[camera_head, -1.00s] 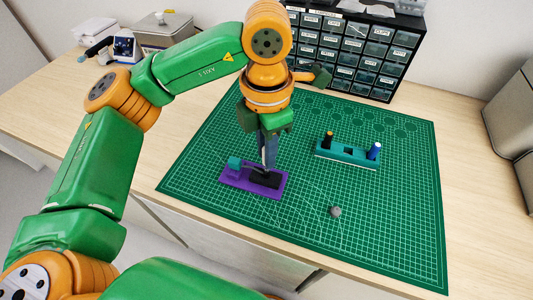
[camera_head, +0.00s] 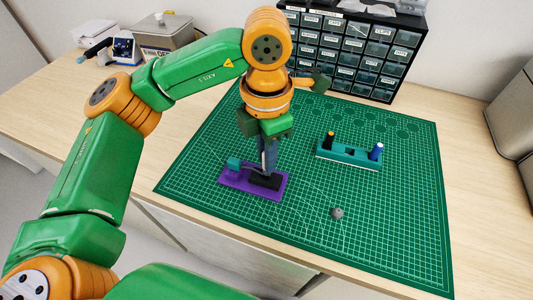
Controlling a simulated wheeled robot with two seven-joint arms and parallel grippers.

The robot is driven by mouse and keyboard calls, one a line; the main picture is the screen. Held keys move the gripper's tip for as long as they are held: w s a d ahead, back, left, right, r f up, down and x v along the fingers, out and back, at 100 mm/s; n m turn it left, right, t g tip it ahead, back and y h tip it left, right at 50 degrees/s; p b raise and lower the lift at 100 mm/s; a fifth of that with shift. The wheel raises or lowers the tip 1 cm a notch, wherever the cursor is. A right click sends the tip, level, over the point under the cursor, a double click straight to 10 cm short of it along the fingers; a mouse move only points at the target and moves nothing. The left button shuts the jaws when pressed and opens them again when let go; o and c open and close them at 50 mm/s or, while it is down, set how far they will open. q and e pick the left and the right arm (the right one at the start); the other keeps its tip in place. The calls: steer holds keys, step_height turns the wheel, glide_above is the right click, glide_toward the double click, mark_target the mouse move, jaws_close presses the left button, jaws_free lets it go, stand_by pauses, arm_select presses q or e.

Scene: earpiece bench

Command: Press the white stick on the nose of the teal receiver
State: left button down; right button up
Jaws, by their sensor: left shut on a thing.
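The small teal receiver (camera_head: 234,164) sits at the left end of a purple plate (camera_head: 233,180) on the green mat. A black block (camera_head: 264,181) lies on the right part of the plate. My left gripper (camera_head: 266,170) points down over the plate, right of the teal receiver and close above the black block. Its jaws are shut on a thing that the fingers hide. No white stick can be made out there, and the receiver's nose is too small to tell. My right gripper is not in view.
A small grey lump (camera_head: 337,213) lies on the green mat (camera_head: 400,220). A drawer cabinet (camera_head: 350,50) stands behind. The mat's right side is clear.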

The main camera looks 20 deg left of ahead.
arm_select(q)
steer(key=shift+r+p, duration=2)
steer(key=shift+r, duration=0.6)
